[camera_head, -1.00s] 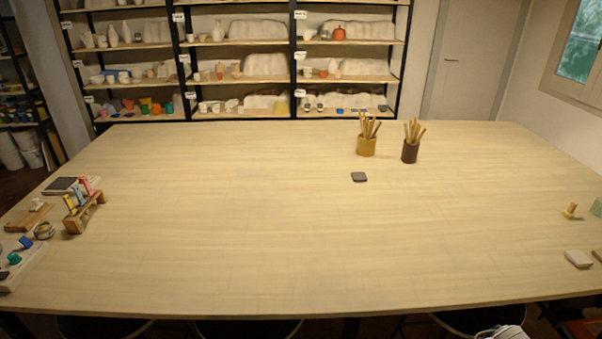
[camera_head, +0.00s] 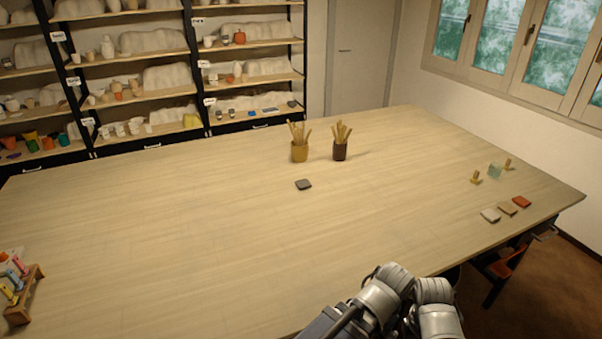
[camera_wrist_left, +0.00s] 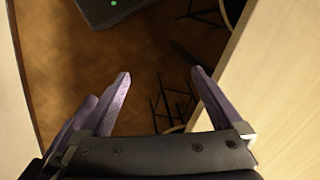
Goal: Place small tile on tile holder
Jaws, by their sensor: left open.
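A small dark grey tile (camera_head: 303,185) lies flat and alone on the large table, in front of the two stick pots. Three small flat tiles lie near the right edge: a white one (camera_head: 490,215), a tan one (camera_head: 507,208) and an orange one (camera_head: 522,202). I cannot tell for sure which thing is the tile holder; a small wooden rack (camera_head: 22,296) with colourful pieces stands at the far left edge. My left gripper (camera_wrist_left: 160,73) is open and empty in the left wrist view, above the floor beside a table edge. My right gripper's fingers are not seen.
A yellow pot (camera_head: 300,152) and a dark pot (camera_head: 340,150) hold wooden sticks. A greenish block (camera_head: 494,171) and small wooden-handled pieces (camera_head: 475,177) stand at the right. The middle of the table (camera_head: 200,230) is clear. An orange-seated chair (camera_head: 506,264) is by the right edge.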

